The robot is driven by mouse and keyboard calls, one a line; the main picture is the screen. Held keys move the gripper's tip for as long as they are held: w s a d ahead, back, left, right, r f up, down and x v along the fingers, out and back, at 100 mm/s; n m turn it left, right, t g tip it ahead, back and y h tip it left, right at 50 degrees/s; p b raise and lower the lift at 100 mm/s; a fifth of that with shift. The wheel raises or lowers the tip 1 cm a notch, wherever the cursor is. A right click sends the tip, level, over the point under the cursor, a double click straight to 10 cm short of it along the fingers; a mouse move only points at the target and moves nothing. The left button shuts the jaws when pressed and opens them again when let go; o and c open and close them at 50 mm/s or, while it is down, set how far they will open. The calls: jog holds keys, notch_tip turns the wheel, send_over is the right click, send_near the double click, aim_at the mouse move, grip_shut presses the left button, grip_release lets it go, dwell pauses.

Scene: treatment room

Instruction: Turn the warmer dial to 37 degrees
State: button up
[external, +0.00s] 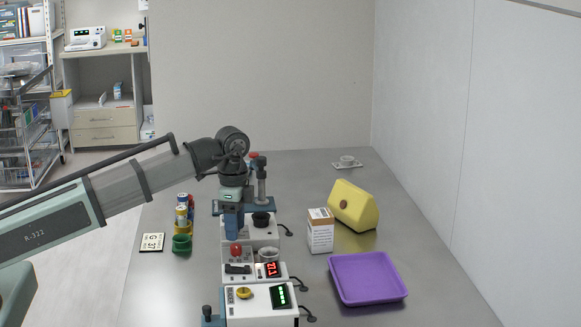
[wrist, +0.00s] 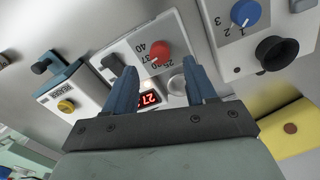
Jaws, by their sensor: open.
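The warmer is a white box (external: 231,267) in the middle of the row of devices; it also shows in the wrist view (wrist: 119,47). Its red dial (external: 236,250) has a printed scale including 37 and 40, seen beside the dial in the wrist view (wrist: 160,51). The dial's exact setting is too small to read. A red-lit display (wrist: 150,99) seems to start with 27, partly covered by a finger. My gripper (external: 233,238) is open and empty above the dial. In the wrist view, its blue fingertips (wrist: 160,64) lie either side of the dial, apparently without contact.
A device with a blue knob (wrist: 246,13) and black cup (wrist: 275,53) adjoins on one side. A device with a yellow knob (external: 243,293) adjoins on the other. A carton (external: 320,232), yellow block (external: 352,207) and purple tray (external: 367,278) stand right.

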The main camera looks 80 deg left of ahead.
aim_at(237, 245)
notch_tip(237, 245, up, 9)
dwell(0.4)
jog(key=shift+a+f, duration=0.1)
